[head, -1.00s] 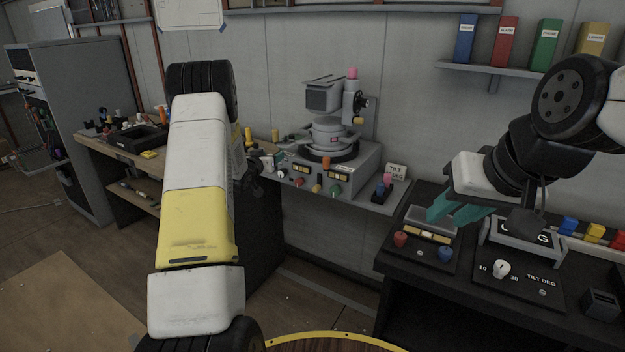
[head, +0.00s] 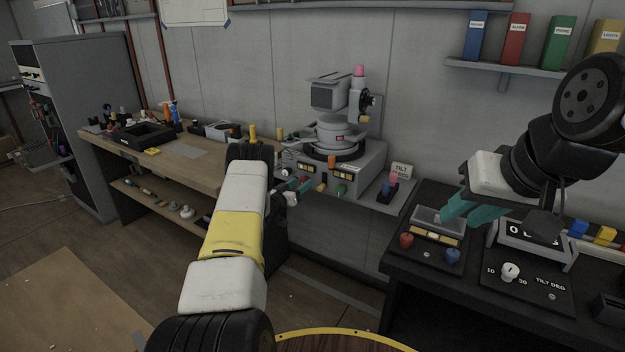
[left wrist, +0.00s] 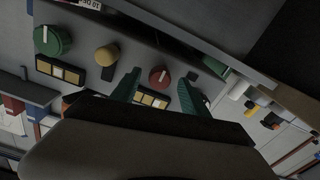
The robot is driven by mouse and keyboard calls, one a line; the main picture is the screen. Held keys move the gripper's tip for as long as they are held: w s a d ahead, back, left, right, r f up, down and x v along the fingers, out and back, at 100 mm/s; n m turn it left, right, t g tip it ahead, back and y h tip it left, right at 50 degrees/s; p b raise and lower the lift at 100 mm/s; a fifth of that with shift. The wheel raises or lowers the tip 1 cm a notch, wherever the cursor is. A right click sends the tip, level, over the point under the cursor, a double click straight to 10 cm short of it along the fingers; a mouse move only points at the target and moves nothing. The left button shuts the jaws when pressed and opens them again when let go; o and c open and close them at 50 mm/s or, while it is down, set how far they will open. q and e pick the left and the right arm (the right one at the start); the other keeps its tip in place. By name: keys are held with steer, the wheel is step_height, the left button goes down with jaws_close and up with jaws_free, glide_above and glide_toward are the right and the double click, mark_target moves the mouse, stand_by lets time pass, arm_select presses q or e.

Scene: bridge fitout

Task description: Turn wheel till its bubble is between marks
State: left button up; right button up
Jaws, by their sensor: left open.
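The grey instrument (head: 335,158) stands on the wall bench. Its front panel carries a red wheel (left wrist: 159,77), a yellow wheel (left wrist: 107,55) and a green wheel (left wrist: 53,40), each with a pale line. The green one also shows in the head view (head: 340,190). Yellow windows (left wrist: 150,98) sit beside the wheels; I cannot make out a bubble in them. My left gripper (left wrist: 158,86) is open, its teal fingers on either side of the red wheel; I cannot tell whether they touch it. My right gripper (head: 472,207) hangs over the right-hand console, and its opening is unclear.
The right-hand console (head: 420,256) carries a red knob (head: 406,240), a blue knob (head: 453,255) and a yellow window strip. A white tilt dial (head: 510,271) is beside it. The wooden bench (head: 205,165) with loose items is at left.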

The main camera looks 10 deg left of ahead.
arm_select(q)
steer(key=shift+w+d, duration=0.2)
steer(key=shift+w, duration=0.25)
jaws_close()
